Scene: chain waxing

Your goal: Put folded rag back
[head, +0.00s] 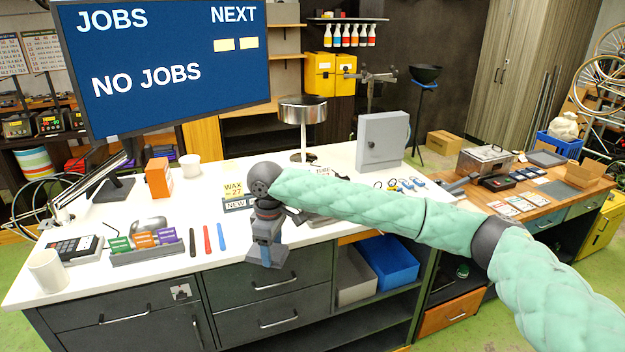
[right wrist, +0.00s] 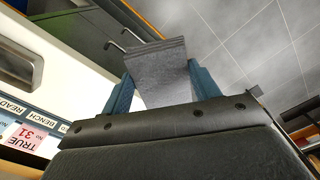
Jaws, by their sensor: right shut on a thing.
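The folded rag is a grey, layered slab (right wrist: 160,72) between the two blue fingers of my right gripper (right wrist: 164,82) in the right wrist view. In the head view my right gripper (head: 267,242) points down in front of the white bench's front edge, and the grey rag (head: 285,256) shows at its fingertips, in front of the drawers. The rag looks held clear of the bench top. My left gripper is in neither view.
The white bench (head: 110,215) carries a tray of coloured packets (head: 148,254), several coloured sticks (head: 207,239), a white mug (head: 47,271) and a grey cabinet (head: 382,140). Below are drawers (head: 265,284) and a blue bin (head: 388,262). A wooden bench (head: 540,200) stands at right.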

